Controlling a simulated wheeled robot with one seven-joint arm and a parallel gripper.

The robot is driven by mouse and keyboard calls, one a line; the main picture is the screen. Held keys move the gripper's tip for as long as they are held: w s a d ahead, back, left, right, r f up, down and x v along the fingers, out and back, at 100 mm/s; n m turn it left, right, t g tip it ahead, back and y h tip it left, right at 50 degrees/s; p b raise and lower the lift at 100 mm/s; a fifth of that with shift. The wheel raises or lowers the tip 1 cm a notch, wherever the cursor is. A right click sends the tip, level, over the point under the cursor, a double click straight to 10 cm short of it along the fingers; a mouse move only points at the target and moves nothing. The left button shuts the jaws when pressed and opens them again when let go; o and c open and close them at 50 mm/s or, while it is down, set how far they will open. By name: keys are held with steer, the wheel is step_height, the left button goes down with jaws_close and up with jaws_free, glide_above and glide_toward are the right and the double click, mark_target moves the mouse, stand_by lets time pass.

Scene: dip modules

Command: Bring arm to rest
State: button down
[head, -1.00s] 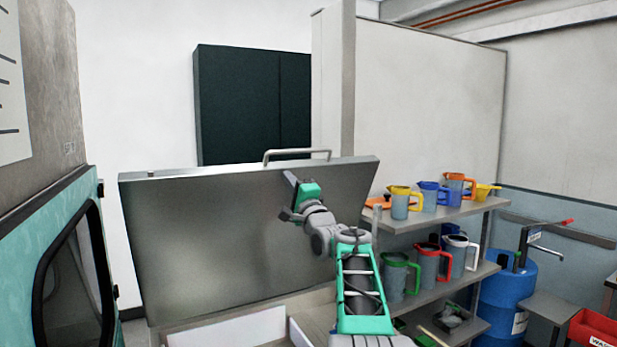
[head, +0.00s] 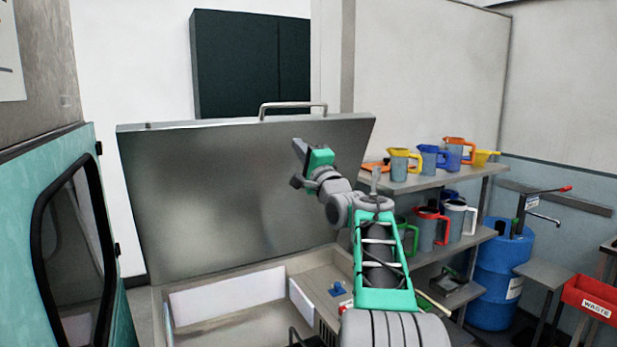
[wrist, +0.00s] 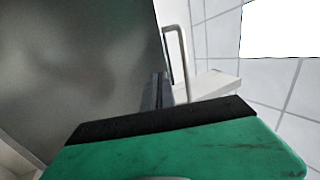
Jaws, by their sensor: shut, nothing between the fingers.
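My gripper (head: 299,149) is raised in front of the open metal lid in the head view, its fingers pointing up and to the left. It is shut and empty. In the wrist view the closed fingers (wrist: 157,90) show beyond the green and black gripper body, beside the lid. My arm reaches up from the lower right of the head view, bent, above the right part of the open chest. I cannot tell whether the fingers touch the lid; the arm hides part of the chest's right side.
The lid (head: 200,210) with its handle (head: 292,106) stands upright behind the chest (head: 225,275). A shelf (head: 440,178) with several jugs is close to the right of my arm. A blue drum (head: 497,285) and red waste bin (head: 592,300) stand farther right. A teal door (head: 40,215) is at left.

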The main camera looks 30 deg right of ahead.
steer(key=a+b+v, duration=0.1)
steer(key=b+v, duration=0.1)
steer(key=v, duration=0.4)
steer(key=a+f+n+g+y, duration=0.3)
steer(key=a+f+n+g, duration=0.55)
steer(key=a+f, duration=1.05)
steer(key=s+a+f+n+g, duration=0.3)
steer(key=s+f, duration=0.5)
steer(key=s+a+f+n+g, duration=0.4)
steer(key=s+f, duration=0.4)
steer(key=s, duration=0.1)
steer(key=s+a+f+n+g, duration=0.3)
steer(key=s+a+f+n, duration=0.1)
steer(key=s+f, duration=0.4)
steer(key=shift+s+a+f, duration=0.2)
steer(key=shift+s+f, duration=0.05)
steer(key=shift+s, duration=0.4)
